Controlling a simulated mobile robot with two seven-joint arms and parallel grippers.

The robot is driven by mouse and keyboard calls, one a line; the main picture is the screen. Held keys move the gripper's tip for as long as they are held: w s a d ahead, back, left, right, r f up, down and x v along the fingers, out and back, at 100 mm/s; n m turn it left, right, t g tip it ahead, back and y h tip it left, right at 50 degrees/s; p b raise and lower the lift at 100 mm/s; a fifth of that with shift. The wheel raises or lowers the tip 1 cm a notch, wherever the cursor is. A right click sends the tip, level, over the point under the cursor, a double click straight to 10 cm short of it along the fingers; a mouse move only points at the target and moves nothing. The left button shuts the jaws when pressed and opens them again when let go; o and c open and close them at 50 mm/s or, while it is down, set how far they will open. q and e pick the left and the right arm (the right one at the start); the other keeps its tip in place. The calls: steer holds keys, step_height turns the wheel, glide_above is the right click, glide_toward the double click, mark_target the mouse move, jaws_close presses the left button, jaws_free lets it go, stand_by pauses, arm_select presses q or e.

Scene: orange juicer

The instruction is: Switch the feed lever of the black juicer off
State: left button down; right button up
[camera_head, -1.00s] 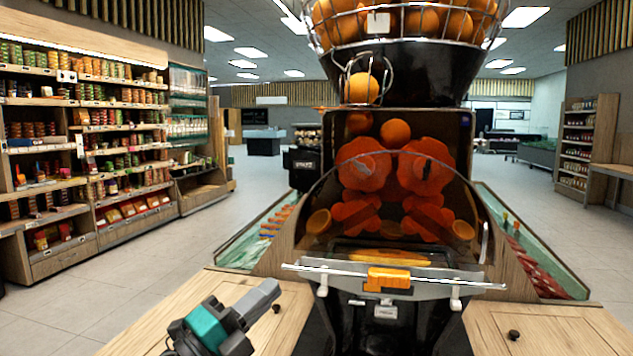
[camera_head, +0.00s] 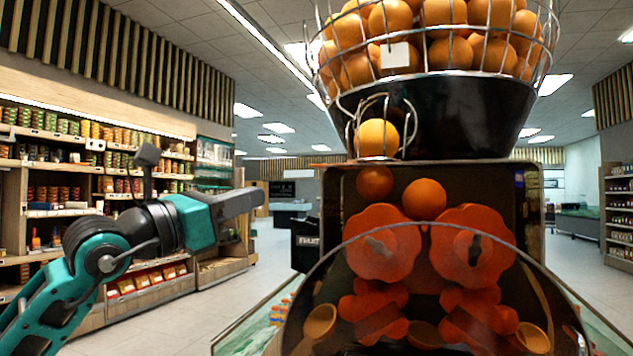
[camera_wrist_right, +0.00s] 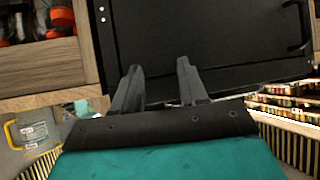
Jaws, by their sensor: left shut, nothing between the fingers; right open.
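The black juicer (camera_head: 440,118) fills the centre and right of the head view, with a wire basket of oranges on top and a clear front cover below. One orange (camera_head: 377,138) sits behind a wire loop under the basket. I cannot make out the feed lever now. My left gripper (camera_head: 258,200) is shut and empty, pointing right, left of the juicer in the picture with a gap between. My right gripper (camera_wrist_right: 158,69) is open and empty in the right wrist view, its fingers in front of a black panel (camera_wrist_right: 200,45) with a handle.
Stocked shelves (camera_head: 60,190) stand at the left, behind my left arm. A dark box (camera_head: 305,245) with lettering is beside the juicer's left side. More shelves (camera_head: 618,210) stand at the far right. Wooden boards (camera_wrist_right: 40,70) show in the right wrist view.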

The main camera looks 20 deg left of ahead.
steer(key=shift+s, duration=0.25)
arm_select(q)
steer(key=p+x, duration=0.4)
steer(key=x, duration=1)
arm_select(e)
steer(key=shift+s+d+r+h, duration=0.3)
steer(key=shift+s+d+r, duration=0.05)
steer(key=shift+d+r, duration=0.45)
steer(key=shift+r, duration=0.1)
